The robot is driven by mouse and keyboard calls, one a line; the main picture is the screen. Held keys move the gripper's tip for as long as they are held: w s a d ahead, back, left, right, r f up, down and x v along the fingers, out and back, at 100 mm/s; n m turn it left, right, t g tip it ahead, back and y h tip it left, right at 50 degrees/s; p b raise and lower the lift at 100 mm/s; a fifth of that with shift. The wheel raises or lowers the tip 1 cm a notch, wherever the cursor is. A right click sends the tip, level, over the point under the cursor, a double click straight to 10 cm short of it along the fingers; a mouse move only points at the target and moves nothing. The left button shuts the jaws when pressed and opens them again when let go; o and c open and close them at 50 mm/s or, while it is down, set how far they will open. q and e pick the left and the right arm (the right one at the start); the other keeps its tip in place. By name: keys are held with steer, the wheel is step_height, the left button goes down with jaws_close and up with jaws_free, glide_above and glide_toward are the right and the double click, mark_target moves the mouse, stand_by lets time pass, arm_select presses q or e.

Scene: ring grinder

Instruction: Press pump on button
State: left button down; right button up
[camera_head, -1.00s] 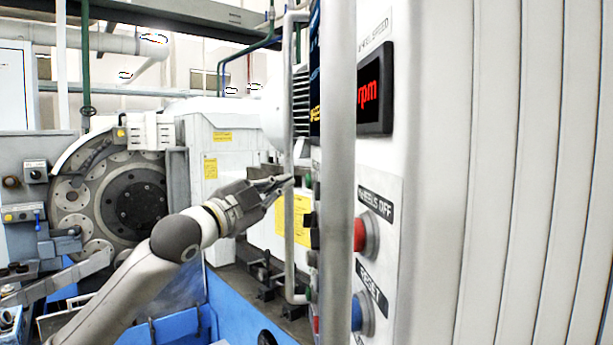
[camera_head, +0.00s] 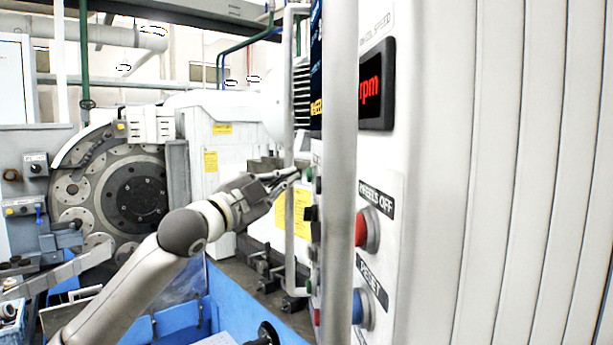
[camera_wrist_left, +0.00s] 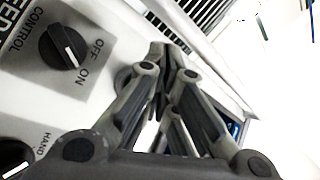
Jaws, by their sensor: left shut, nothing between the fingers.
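My left gripper (camera_head: 294,173) is shut and empty, its fingertips close to the control panel's face. In the left wrist view the closed fingertips (camera_wrist_left: 164,50) point at the white panel. A small green button (camera_head: 309,174) sits on the panel right by the fingertips in the head view. I cannot read its label, so I cannot tell whether it is the pump on button. Whether the tips touch it is also unclear. In the left wrist view a round part (camera_wrist_left: 123,77) is partly hidden behind the left finger. My right gripper is not in view.
A black OFF/ON knob (camera_wrist_left: 62,47) is beside the fingers. A vertical grey bar (camera_head: 340,180) stands before the panel. A red WHEELS OFF button (camera_head: 362,229) and a blue RESET button (camera_head: 358,307) are nearer. The grinder's round disc (camera_head: 135,197) is at left.

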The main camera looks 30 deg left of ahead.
arm_select(q)
steer(key=shift+w+d, duration=0.1)
stand_by(0.6)
steer(key=shift+w+d+p, duration=0.15)
steer(key=shift+d+p, duration=0.1)
steer(key=shift+p, duration=0.1)
steer(key=shift+w+d+p, duration=0.3)
steer(key=shift+d+p, duration=0.1)
steer(key=shift+d, duration=0.05)
stand_by(0.8)
steer(key=shift+a, duration=0.15)
steer(key=shift+s+a, duration=0.5)
steer(key=shift+a, duration=0.1)
stand_by(0.4)
